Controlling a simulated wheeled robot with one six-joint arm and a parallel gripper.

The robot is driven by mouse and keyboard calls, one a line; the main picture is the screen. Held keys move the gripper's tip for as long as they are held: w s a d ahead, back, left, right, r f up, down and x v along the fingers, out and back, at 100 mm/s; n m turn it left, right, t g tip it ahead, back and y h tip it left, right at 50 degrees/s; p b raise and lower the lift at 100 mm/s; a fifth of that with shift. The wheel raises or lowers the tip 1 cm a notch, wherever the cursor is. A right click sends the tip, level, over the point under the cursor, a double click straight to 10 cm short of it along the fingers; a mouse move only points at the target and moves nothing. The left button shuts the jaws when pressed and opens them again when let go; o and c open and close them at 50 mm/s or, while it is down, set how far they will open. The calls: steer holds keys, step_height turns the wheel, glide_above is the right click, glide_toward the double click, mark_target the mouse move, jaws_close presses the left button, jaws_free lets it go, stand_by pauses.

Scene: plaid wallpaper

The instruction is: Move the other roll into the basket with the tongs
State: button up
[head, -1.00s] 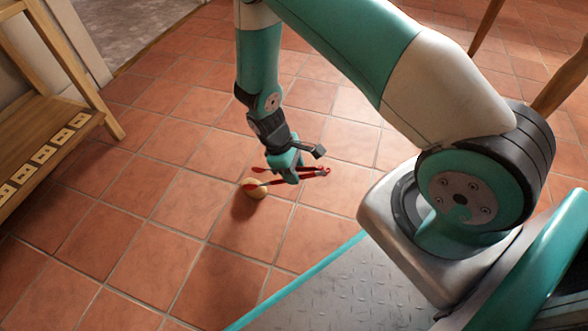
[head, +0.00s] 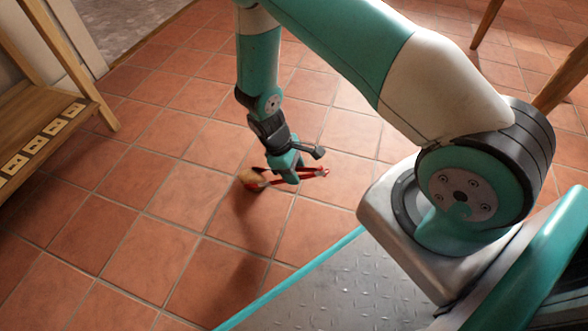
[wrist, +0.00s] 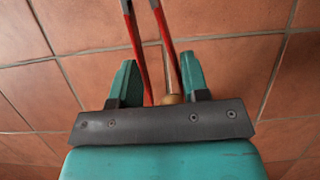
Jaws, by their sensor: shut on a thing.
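My gripper (head: 288,168) is shut on the red tongs (head: 315,173) low over the tiled floor. The tongs lie sideways across it, with the tips to the left. A tan bread roll (head: 248,178) is at the tips, with red tong arms against it; whether it is clear of the floor is hard to tell. In the wrist view the two red arms of the tongs (wrist: 137,50) run between my gripper's fingers (wrist: 158,62). A small tan part shows beside them there; I cannot tell what it is. No basket is in view.
A wooden rack (head: 75,82) with several pale tags along its shelf edge stands at the left. Wooden legs (head: 487,22) stand at the upper right. The tiled floor (head: 150,190) around my gripper is clear.

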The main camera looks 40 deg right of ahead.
step_height(320, 180, up, 12)
steer(key=p, duration=1.1)
steer(key=shift+p, duration=0.3)
steer(key=w+r+m+y+p, duration=0.1)
steer(key=r+m+p, duration=0.1)
steer(key=r, duration=0.7)
steer(key=w+d+r+m+y+p, duration=0.1)
steer(key=w+r+m+p, duration=0.1)
steer(key=r, duration=0.7)
steer(key=w+r+m+y+p, duration=0.1)
steer(key=w+r+m+p, duration=0.1)
steer(key=r+p, duration=0.3)
step_height(320, 180, up, 5)
steer(key=shift+w+d+f+m+g+p, duration=0.2)
steer(key=shift+w+d+m+g+p, duration=0.15)
steer(key=shift+m, duration=0.55)
steer(key=shift+a, duration=0.1)
